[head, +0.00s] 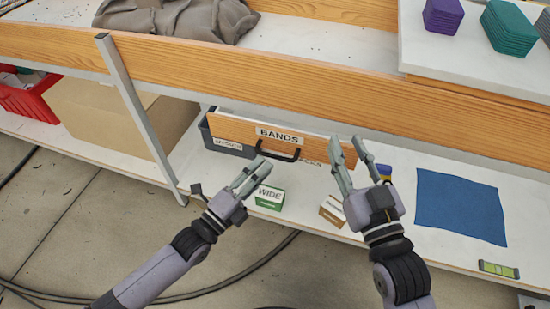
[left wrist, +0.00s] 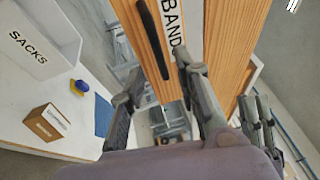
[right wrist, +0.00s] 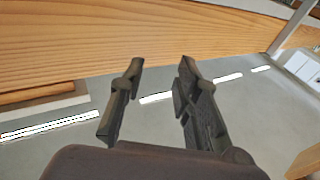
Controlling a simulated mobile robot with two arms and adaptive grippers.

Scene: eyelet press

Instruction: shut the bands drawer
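The bands drawer (head: 235,126) has a wooden front with a white "BANDS" label and a black handle (head: 280,154). It stands out from under the wooden bench, with a strip of its pale inside visible behind the front. My left gripper (head: 251,174) is open and empty, just in front of and below the handle in the head view; contact cannot be told. My right gripper (head: 354,155) is open and empty, right of the drawer front.
Below are a green-and-white "WIDE" box (head: 269,198), a small brown box (head: 332,210), a blue cloth (head: 460,206) and a level (head: 498,270) on the white lower shelf. A grey metal post (head: 137,112) stands left of the drawer. The wooden bench edge (head: 330,85) runs above.

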